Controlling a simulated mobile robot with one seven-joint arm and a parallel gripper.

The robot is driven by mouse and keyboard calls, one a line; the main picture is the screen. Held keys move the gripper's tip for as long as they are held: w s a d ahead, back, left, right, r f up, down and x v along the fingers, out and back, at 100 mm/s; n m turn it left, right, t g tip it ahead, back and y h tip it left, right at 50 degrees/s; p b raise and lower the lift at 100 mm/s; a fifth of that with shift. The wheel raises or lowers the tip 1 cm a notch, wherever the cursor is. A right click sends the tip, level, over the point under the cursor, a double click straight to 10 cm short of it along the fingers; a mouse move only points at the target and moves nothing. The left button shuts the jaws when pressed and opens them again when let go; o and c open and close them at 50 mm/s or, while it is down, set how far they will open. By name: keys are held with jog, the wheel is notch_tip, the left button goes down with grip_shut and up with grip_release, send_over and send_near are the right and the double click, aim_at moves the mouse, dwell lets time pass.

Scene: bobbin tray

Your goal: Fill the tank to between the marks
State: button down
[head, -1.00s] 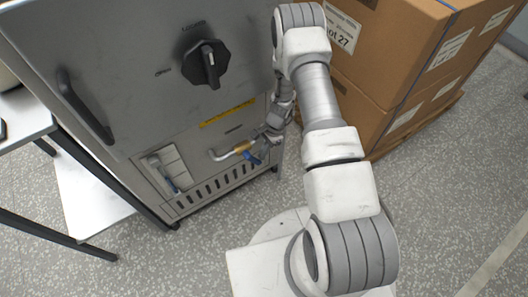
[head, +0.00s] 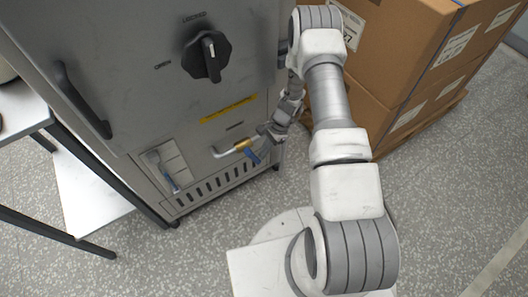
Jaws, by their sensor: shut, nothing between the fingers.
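A grey metal cabinet (head: 120,100) fills the left and middle of the view. Low on its front, a recessed pale panel (head: 176,165) holds a narrow upright gauge with blue in its lower part; its marks are too small to read. To the right, a brass valve (head: 241,145) has a pale bent spout (head: 222,152) on its left and a blue lever (head: 253,157) hanging below. My gripper (head: 266,133) is small in view, shut and empty, just right of the valve and lever. I cannot tell whether it touches the lever.
A black dial (head: 206,55) between "locked" and "open" labels and a black handle (head: 80,100) stick out from the cabinet. Stacked cardboard boxes (head: 400,60) stand on a pallet at the right. A white-topped table (head: 22,112) is at the left. The floor in front is clear.

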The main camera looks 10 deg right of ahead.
jog(key=shift+s+a+f+b, duration=0.2)
jog(key=shift+a+f+b, duration=0.5)
jog(key=shift+f, duration=0.1)
jog(key=shift+d, duration=0.1)
